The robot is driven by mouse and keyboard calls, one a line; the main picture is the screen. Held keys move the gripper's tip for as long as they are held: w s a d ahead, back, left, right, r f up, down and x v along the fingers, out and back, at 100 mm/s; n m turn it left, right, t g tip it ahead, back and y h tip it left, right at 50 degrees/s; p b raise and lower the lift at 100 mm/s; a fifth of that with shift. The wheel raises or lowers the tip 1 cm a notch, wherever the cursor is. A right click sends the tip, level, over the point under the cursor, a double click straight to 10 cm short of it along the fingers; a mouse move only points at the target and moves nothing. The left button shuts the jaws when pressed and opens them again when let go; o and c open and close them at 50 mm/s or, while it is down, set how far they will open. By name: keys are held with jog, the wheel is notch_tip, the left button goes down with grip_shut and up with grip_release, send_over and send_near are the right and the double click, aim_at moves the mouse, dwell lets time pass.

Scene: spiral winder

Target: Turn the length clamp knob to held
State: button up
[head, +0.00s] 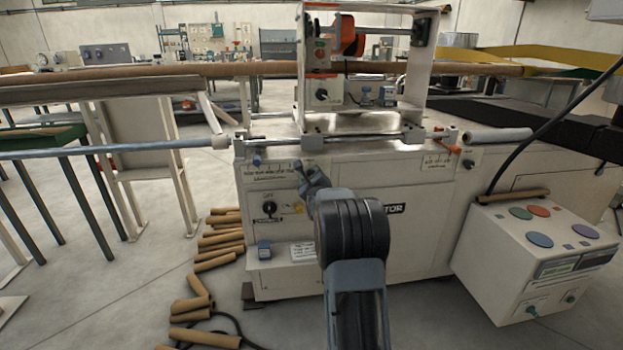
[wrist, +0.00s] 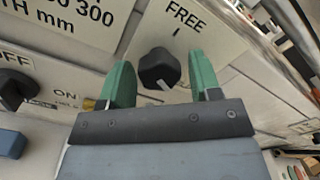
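The length clamp knob (wrist: 158,68) is a round black knob on the machine's white front panel, in the upper middle of the wrist view. The word FREE and a tick mark stand above it. A white line on the knob sits on its lower side. My gripper (wrist: 163,80) is open, with one green finger on each side of the knob and visible gaps between. In the head view my gripper (head: 311,181) is at the panel and I cannot make out the knob there. No held label is visible; my gripper covers the panel below the knob.
A black OFF/ON switch (wrist: 14,88) is left of my gripper; it also shows in the head view (head: 268,207). A blue block-like part (wrist: 11,144) lies below it. Cardboard tubes (head: 216,241) lie on the floor left of the machine. A control box (head: 535,255) stands right.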

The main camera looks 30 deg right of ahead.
jog(key=shift+o, duration=0.3)
jog(key=shift+s, duration=0.1)
jog(key=p+v, duration=0.2)
jog(key=v, duration=1.1)
jog(key=shift+s+a+p, duration=0.2)
jog(key=shift+s+p, duration=0.05)
jog(key=shift+p, duration=0.05)
